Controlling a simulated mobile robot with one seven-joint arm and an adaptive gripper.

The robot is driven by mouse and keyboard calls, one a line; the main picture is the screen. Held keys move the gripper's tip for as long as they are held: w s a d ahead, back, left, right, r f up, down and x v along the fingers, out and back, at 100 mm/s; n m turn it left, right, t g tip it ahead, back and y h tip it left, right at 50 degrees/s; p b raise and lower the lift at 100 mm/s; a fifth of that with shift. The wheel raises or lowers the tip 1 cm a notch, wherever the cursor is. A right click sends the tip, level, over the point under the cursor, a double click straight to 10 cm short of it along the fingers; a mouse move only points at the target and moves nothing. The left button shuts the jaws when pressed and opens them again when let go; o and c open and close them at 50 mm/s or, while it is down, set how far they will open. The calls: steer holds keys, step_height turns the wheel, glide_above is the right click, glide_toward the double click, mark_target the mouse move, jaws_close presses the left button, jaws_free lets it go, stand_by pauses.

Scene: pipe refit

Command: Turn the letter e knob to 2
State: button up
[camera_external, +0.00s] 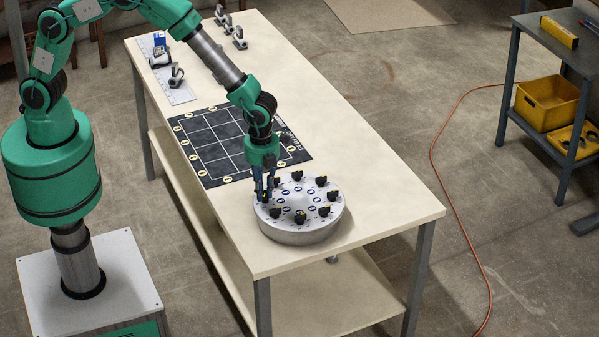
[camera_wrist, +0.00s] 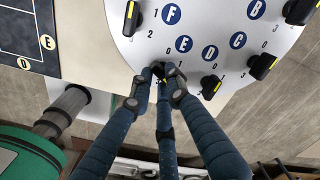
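A round light-grey panel (camera_external: 299,232) stands on the table and carries a ring of black knobs with yellow marks. In the wrist view the blue letter E label (camera_wrist: 183,43) shows on the panel (camera_wrist: 215,20). The letter e knob (camera_wrist: 158,69) is outward of that label, at the panel's edge. My gripper (camera_wrist: 160,82) has its fingers close around this knob and looks shut on it. The fingers hide most of the knob and some of its numbers; I cannot read its setting. In the external view my gripper (camera_external: 264,192) is at the panel's left side.
Neighbouring knobs are the F knob (camera_wrist: 132,18) on the left and the D knob (camera_wrist: 210,87) on the right. A dark gridded mat (camera_external: 228,145) lies behind the panel. Small clamp-like parts (camera_external: 239,38) stand at the table's far end. The table's right side is clear.

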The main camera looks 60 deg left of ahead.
steer(key=o, duration=0.4)
steer(key=shift+o, duration=0.2)
steer(key=shift+r, duration=0.15)
step_height(320, 180, up, 12)
stand_by(0.4)
stand_by(0.3)
